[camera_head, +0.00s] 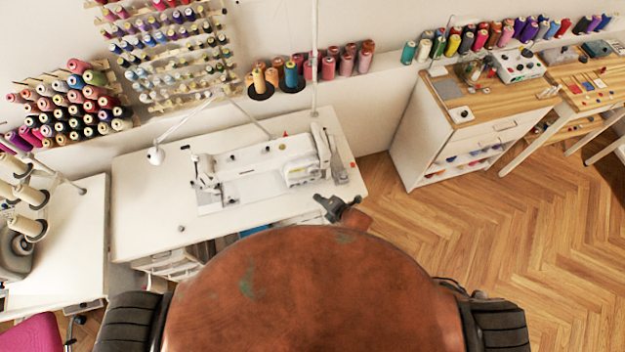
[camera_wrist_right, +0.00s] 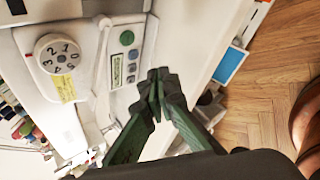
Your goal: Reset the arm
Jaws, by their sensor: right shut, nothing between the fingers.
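My right gripper (camera_head: 338,208) is near the front right edge of the white sewing table (camera_head: 150,215), just in front of the right end of the white sewing machine (camera_head: 262,165). In the right wrist view its dark green fingers (camera_wrist_right: 158,88) come together at the tips, with nothing between them. Behind them in that view is the machine's panel, with a numbered dial (camera_wrist_right: 59,53) and a green button (camera_wrist_right: 127,38). I cannot tell how far the fingers are from the machine. My left gripper is not in view.
A white cabinet with a wooden top (camera_head: 470,95) stands at the right, beside a wooden table (camera_head: 590,90). Thread racks (camera_head: 165,50) hang on the wall. Another white table (camera_head: 65,240) is at the left. The wooden floor (camera_head: 520,225) at the right is clear.

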